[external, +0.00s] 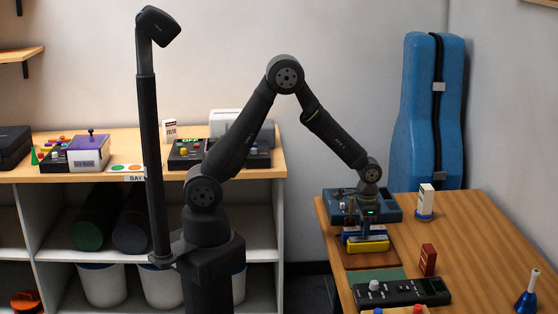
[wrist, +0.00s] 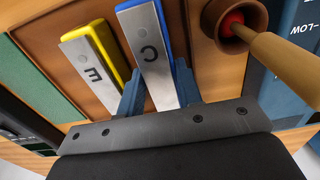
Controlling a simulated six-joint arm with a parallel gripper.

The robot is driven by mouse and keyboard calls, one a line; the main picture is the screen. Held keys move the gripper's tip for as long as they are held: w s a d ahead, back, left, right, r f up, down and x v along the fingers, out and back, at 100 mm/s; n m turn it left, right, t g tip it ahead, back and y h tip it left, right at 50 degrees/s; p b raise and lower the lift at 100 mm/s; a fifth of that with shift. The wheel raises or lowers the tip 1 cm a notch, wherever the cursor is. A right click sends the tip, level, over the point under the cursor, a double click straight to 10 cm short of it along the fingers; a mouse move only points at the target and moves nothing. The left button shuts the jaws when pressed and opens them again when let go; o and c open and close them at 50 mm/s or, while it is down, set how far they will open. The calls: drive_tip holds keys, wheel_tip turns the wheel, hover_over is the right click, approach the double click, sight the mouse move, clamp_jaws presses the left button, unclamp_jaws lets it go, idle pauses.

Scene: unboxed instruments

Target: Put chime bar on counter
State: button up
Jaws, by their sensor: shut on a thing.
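My gripper (external: 366,226) points down over the brown board at the far left of the right-hand table. It is shut on the blue chime bar, whose metal plate, marked C (wrist: 152,55), shows between the two blue-grey fingers in the wrist view. The yellow chime bar (external: 366,246), with a plate marked E (wrist: 92,72), lies just beside it on the brown board (external: 370,262). I cannot tell whether the blue bar is clear of the board. The wooden counter (external: 60,178) stands at the left along the wall, above white shelves.
A wooden-handled thing with a brown cup (wrist: 224,24) is close at the right in the wrist view. A blue case (external: 335,204) is behind the gripper. A white bottle (external: 425,201), red box (external: 428,260) and black device (external: 400,291) stand nearby. The counter holds several boxes.

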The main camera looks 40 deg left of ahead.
drive_tip(key=o, duration=1.1)
drive_tip(key=shift+f, duration=0.1)
drive_tip(key=shift+c, duration=0.2)
wheel_tip(320, 180, up, 11)
drive_tip(key=shift+r, duration=0.65)
drive_tip(key=shift+c, duration=0.7)
